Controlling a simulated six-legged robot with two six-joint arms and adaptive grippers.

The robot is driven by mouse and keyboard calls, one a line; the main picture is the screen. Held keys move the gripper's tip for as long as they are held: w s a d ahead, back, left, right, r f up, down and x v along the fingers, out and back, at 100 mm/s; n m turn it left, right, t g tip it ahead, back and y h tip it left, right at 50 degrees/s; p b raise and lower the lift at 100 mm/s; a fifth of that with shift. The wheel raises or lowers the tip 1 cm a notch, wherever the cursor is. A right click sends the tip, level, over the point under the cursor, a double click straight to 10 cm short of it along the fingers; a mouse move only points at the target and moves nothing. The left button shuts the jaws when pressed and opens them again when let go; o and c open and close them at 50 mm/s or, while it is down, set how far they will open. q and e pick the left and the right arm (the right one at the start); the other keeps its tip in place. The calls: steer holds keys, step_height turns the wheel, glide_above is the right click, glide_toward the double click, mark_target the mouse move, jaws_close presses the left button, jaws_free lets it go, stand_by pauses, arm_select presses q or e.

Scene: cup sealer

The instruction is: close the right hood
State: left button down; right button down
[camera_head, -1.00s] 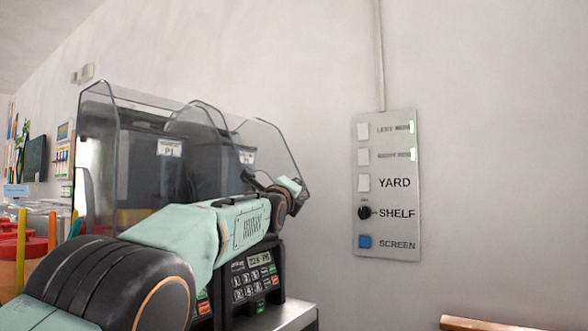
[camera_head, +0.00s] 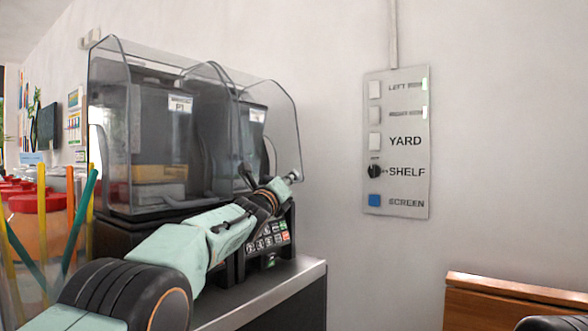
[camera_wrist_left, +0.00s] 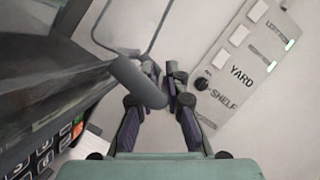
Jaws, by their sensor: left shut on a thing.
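The right hood (camera_head: 283,120) is a clear cover over the right sealing machine (camera_head: 250,130), whose keypad (camera_head: 268,241) shows below. It looks lowered over the machine, but my arm hides its lower edge, so I cannot tell whether it is fully down. My left gripper (camera_head: 293,178) is at the hood's front lower corner. In the left wrist view, its fingers (camera_wrist_left: 163,85) are shut on a grey rounded handle (camera_wrist_left: 136,82) joined to the hood's thin clear edge. My right gripper is not in view.
The left machine's clear hood (camera_head: 112,130) stands beside it, also down. Red-lidded jars (camera_head: 40,203) and colored sticks are at the left. A switch panel (camera_head: 398,145) is on the wall. A wooden edge (camera_head: 510,290) is at the lower right. The metal counter (camera_head: 300,280) is clear in front.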

arm_select(q)
steer(key=shift+w+a+f, duration=0.15)
steer(key=shift+a+f, duration=0.1)
steer(key=shift+f, duration=0.1)
steer(key=c, duration=1.7)
jaws_free()
steer(key=shift+o, duration=0.2)
steer(key=shift+f+m, duration=0.1)
steer(key=shift+m, duration=0.2)
steer(key=v, duration=1.2)
